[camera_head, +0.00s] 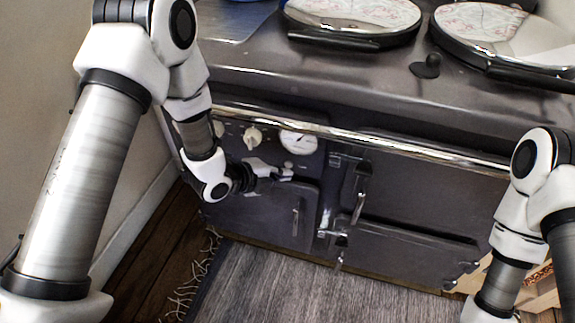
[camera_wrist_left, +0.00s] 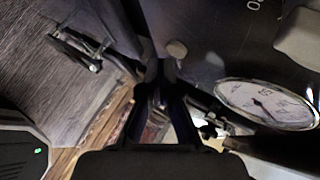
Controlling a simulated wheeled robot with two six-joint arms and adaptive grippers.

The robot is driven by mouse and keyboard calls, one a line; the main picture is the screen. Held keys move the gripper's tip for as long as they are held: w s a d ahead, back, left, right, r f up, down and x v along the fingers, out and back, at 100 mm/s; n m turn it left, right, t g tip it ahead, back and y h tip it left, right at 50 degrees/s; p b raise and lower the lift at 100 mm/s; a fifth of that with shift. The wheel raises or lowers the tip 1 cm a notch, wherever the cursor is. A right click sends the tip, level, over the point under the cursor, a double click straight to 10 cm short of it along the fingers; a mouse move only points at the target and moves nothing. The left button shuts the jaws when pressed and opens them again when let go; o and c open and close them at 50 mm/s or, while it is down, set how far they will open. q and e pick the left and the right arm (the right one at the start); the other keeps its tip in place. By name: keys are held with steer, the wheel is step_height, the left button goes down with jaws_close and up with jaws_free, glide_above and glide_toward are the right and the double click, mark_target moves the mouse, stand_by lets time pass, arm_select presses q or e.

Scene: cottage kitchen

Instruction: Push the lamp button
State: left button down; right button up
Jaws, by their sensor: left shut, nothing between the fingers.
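A small round pale button (camera_wrist_left: 176,48) sits on the dark stove front in the left wrist view, just beyond my fingertips. In the head view a small light spot that looks like this button (camera_head: 288,165) lies below the white dial. My left gripper (camera_head: 285,176) is in front of the stove's control panel, close to the button, shut and empty. Its dark fingers (camera_wrist_left: 158,80) point toward the button in the wrist view; I cannot tell whether they touch it. My right gripper is out of view. No lamp can be made out.
The white dial (camera_head: 299,143) and a white knob (camera_head: 252,135) are on the panel, behind the chrome rail (camera_head: 400,148). Oven doors with latches (camera_head: 361,190) are to the right. A wooden crate (camera_head: 535,290) stands at lower right. The grey rug (camera_head: 290,285) is clear.

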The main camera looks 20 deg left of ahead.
arm_select(q)
steer(key=shift+w, duration=0.1)
steer(key=shift+w, duration=0.45)
steer(key=shift+s, duration=0.55)
steer(key=s, duration=0.6)
steer(key=shift+b, duration=0.35)
steer(key=shift+a, duration=0.1)
stand_by(1.0)
